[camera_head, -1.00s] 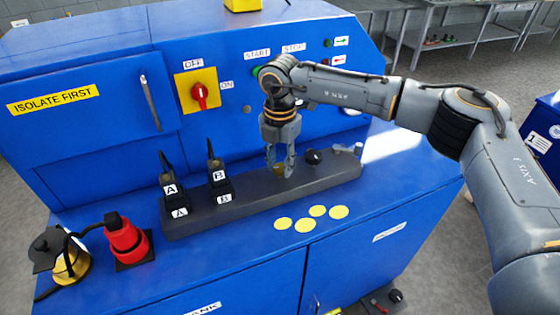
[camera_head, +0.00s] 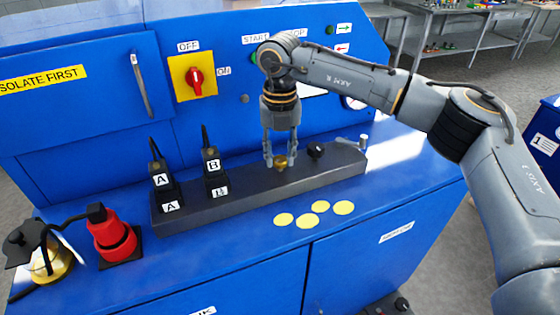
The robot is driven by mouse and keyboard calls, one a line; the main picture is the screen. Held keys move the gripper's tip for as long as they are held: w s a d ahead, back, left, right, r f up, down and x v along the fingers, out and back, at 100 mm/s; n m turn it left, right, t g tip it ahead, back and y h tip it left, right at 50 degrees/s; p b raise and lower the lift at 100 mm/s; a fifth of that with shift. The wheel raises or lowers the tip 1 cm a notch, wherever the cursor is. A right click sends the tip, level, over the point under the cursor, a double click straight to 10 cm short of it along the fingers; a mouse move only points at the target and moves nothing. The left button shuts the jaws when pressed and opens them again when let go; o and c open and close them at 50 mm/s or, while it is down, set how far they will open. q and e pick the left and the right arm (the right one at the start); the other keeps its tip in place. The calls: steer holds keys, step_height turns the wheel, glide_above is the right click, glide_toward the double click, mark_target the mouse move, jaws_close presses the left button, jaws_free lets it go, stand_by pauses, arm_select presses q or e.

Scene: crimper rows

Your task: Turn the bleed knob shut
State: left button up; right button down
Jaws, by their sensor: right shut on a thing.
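A small brass knob (camera_head: 280,161) stands on the dark grey block (camera_head: 240,201) on the blue bench top. It is the likely bleed knob, though I can read no label on it. My right gripper (camera_head: 280,157) points down from above, its fingers on either side of the brass knob and shut on it. The fingers partly hide the knob, so its turned angle cannot be told. A black knob (camera_head: 316,150) sits just right of it on the same block. My left gripper is not in view.
Black plugs marked A (camera_head: 160,176) and B (camera_head: 213,164) stand at the block's left. A red lamp-like part (camera_head: 114,238) and a brass padlock-like part (camera_head: 50,262) are at front left. Yellow discs (camera_head: 310,221) lie in front. A red rotary switch (camera_head: 196,77) is on the panel.

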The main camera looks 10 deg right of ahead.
steer(key=n+b, duration=0.1)
steer(key=n, duration=0.1)
steer(key=shift+n, duration=0.4)
steer(key=n+b, duration=0.1)
steer(key=n, duration=0.2)
steer(key=shift+n+b, duration=0.3)
steer(key=shift+b, duration=0.05)
steer(key=n, duration=0.3)
steer(key=shift+r+b, duration=0.1)
steer(key=shift+b, duration=0.2)
steer(key=shift+n, duration=1.6)
steer(key=shift+r, duration=0.1)
steer(key=c, duration=1)
jaws_free()
